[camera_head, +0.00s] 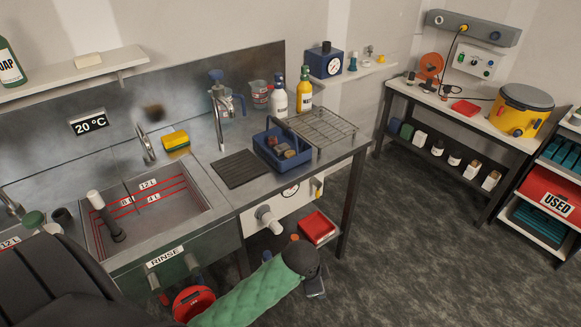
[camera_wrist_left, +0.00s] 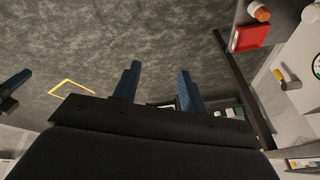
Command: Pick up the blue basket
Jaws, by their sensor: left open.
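The blue basket (camera_head: 267,155) stands upright on the metal bench, right of the black ribbed mat. Its handle arches over it, and several small red, brown and dark items lie inside. My left gripper (camera_head: 317,288) is low in front of the bench, below and apart from the basket, at the end of the green-sleeved arm. In the left wrist view its two bluish fingers (camera_wrist_left: 158,85) are spread with nothing between them; the basket does not show there. A dark part with a bluish finger at that view's left edge looks like my right gripper (camera_wrist_left: 17,85); its jaw state is unclear.
A wire rack (camera_head: 322,128) is right of the basket. White and yellow bottles (camera_head: 304,90) and a tap (camera_head: 218,105) stand behind it. The sink (camera_head: 150,225) is to the left. A red tray (camera_head: 317,228) sits below the bench. Open floor lies to the right.

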